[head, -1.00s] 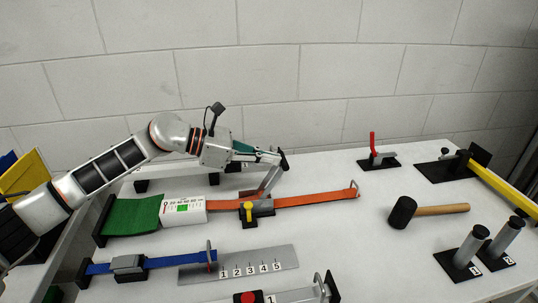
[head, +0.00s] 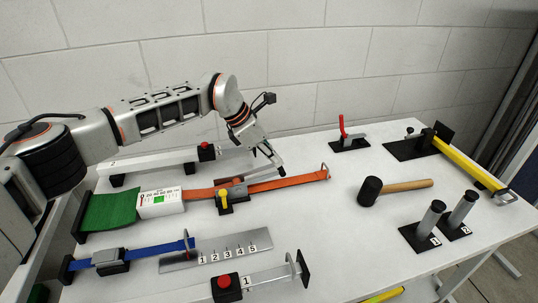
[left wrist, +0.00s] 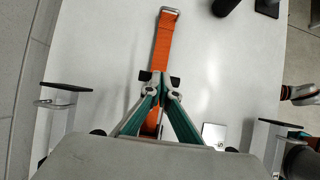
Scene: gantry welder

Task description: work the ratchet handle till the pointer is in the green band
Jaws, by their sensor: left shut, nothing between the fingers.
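An orange strap (head: 290,182) runs through a ratchet with a dark body and a yellow lever (head: 223,199). The ratchet handle (head: 231,183) appears to lie low over the body; its exact angle is hard to tell. Left of it, a white gauge box (head: 160,203) carries a scale and a green patch. A red mark shows left of the green, but the pointer is too small to read surely. My left gripper (head: 278,169) is shut and empty, just above the strap to the right of the ratchet. In the left wrist view its closed fingertips (left wrist: 160,80) cover part of the strap.
A mallet (head: 395,188) lies to the right. A red-handled clamp (head: 347,138) stands at the back. A blue strap (head: 150,248) with a numbered plate (head: 218,252) lies in front, near a rail with a red button (head: 227,282). Two grey posts (head: 432,218) stand at the right.

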